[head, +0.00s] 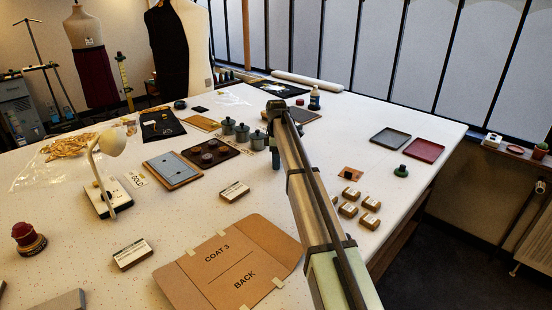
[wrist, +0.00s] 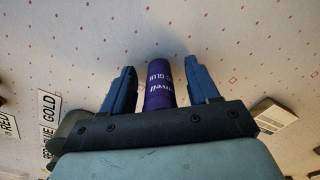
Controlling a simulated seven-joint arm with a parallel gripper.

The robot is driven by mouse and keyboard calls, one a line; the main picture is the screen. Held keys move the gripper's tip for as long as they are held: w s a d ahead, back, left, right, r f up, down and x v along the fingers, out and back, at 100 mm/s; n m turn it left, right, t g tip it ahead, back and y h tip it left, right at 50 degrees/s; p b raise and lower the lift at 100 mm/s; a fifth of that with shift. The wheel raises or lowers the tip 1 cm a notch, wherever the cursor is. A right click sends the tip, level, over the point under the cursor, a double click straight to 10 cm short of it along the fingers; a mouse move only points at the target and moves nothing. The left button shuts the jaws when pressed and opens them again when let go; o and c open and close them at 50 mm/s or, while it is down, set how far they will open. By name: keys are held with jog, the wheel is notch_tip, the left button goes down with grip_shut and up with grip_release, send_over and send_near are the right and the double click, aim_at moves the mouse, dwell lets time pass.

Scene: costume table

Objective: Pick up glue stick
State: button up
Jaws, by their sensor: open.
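The glue stick is a purple cylinder with pale lettering (wrist: 159,92) in the wrist view. It lies between the two blue fingers of my gripper (wrist: 162,72), with a visible gap to the right finger and a smaller one to the left. The gripper is open. Its lower part is hidden by the gripper body, so I cannot tell how it rests. In the head view my gripper (head: 276,158) points down over the middle of the table, and I cannot make out the glue stick there.
A gold label card (wrist: 47,118) lies left of my gripper in the wrist view. In the head view, grey lidded pots (head: 242,132) and a dark tray (head: 196,163) stand left of it, small wooden blocks (head: 348,209) to the right, and a cardboard folder (head: 228,262) in front.

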jog(key=shift+c, duration=0.3)
grip_shut()
dwell(0.3)
